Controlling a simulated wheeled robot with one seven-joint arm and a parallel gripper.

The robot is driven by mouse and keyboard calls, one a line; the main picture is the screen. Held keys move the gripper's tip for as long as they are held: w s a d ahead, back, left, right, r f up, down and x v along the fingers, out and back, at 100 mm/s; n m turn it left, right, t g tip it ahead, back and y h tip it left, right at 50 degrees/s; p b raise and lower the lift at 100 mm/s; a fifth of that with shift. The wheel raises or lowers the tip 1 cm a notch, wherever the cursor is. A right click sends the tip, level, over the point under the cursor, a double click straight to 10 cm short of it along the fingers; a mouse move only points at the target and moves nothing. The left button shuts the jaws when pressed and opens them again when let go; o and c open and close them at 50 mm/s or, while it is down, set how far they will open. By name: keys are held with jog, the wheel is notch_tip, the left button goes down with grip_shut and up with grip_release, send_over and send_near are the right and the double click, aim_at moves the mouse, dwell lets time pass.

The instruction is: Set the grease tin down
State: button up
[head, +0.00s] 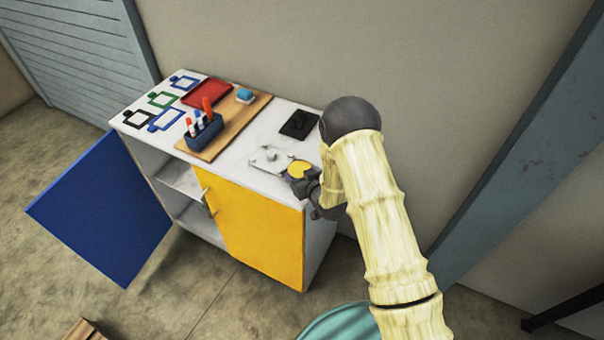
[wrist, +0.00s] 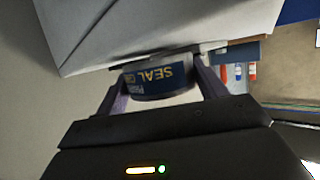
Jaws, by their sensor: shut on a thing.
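The grease tin has a yellow top (head: 299,169) in the head view and is at the right end of the white cabinet top, near its front edge. In the wrist view the tin (wrist: 160,82) shows its dark blue side with yellow upside-down lettering reading "SEAL". My gripper (head: 306,184) is shut on the tin, with one finger on each side in the wrist view (wrist: 161,84). The tin looks upright. I cannot tell whether its base touches the cabinet top or hangs just above it.
A pale plate with small knobs (head: 270,158) lies just left of the tin. A black square pad (head: 299,124) is behind. A wooden board (head: 240,124) carries a blue pen holder (head: 204,132). A red tray (head: 208,92) is farther left. The blue cabinet door (head: 105,207) stands open.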

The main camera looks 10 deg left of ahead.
jog(key=shift+w+d+f, duration=0.1)
jog(key=shift+w+f, duration=0.05)
jog(key=shift+f, duration=0.15)
jog(key=shift+d+f, duration=0.1)
jog(key=shift+f, duration=0.05)
jog(key=o, duration=1.2)
jog(key=shift+r, duration=0.25)
jog(key=shift+s+d, duration=0.1)
jog(key=shift+s, duration=0.25)
jog(key=b+v, duration=0.3)
jog(key=v, duration=0.8)
jog(key=shift+s, duration=0.2)
